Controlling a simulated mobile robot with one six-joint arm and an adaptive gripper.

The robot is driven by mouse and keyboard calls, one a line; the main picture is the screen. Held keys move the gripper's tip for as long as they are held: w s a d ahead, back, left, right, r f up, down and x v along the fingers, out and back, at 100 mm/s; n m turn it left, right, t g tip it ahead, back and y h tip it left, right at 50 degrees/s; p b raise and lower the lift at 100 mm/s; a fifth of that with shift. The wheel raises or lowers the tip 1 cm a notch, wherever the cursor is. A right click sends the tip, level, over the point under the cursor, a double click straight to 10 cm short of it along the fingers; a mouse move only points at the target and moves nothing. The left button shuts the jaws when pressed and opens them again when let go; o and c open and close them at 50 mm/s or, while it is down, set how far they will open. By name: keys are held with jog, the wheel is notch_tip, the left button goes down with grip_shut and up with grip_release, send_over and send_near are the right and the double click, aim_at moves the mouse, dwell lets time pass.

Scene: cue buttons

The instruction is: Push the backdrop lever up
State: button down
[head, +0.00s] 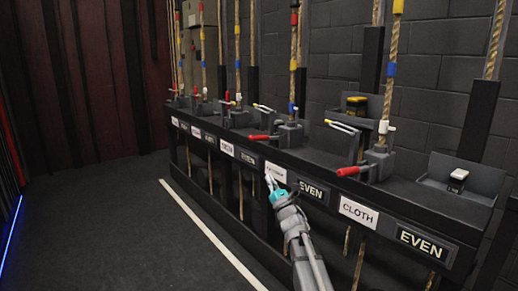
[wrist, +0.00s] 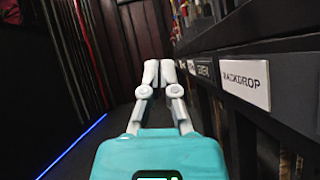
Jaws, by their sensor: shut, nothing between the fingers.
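The BACKDROP label (wrist: 245,82) is readable on the rail front at the right of the wrist view. In the head view a white label (head: 278,172), its text hidden behind my gripper, sits below a red-handled lever (head: 262,138); this appears to be the backdrop lever. Its handle sticks out to the left, roughly level, from a grey rope lock (head: 290,134). My gripper (head: 270,181) is shut and empty, below that lever in the picture and in front of the rail. In the wrist view its white fingertips (wrist: 159,72) point along the rail; no lever shows between them.
Another red-handled lever (head: 348,170) stands above the CLOTH label (head: 358,213), nearer on the right. EVEN plates (head: 422,242), ropes and more locks line the black rail. The dark floor (head: 120,220) left of the white line (head: 210,232) is clear.

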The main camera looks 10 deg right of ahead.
aim_at(266, 138)
jog(key=shift+w+r, duration=0.1)
dwell(0.4)
jog(key=s+d+r+p+x, duration=0.1)
jog(key=r+p+x, duration=0.1)
jog(key=p+x, duration=0.7)
jog(key=shift+r+p+x, duration=0.2)
jog(key=shift+p+x, duration=0.15)
jog(key=shift+x, duration=1.4)
jog(key=shift+s+d, duration=0.1)
jog(key=shift+d, duration=0.1)
